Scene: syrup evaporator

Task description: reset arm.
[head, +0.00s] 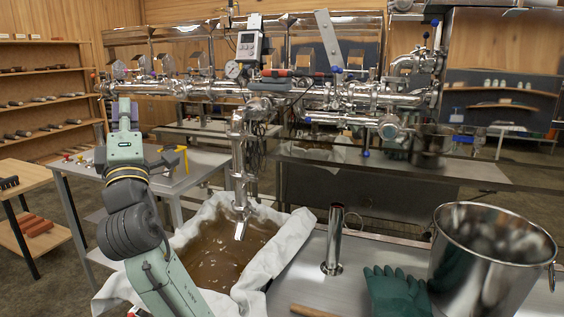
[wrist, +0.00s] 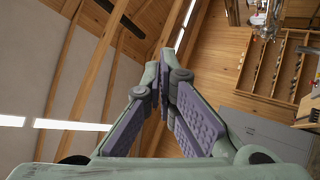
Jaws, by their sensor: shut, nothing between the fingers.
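My arm (head: 128,215) rises at the left of the head view, its upper end pointing up in front of the shelves and the left end of the steel pipework. In the wrist view my gripper (wrist: 165,75) is shut, with its fingertips together and nothing between them. Behind it are the wooden ceiling, a white wall and a shelf unit. No object is near the fingers. In the head view the gripper's fingers are hard to make out at the arm's top.
A cloth-lined basin (head: 275,262) of brown syrup stands beside my arm. A steel pot (head: 488,262), green gloves (head: 396,290) and an upright steel tube (head: 333,240) are on the right table. Steel pipework (head: 330,97) spans the middle. Wooden shelves (head: 45,90) line the left wall.

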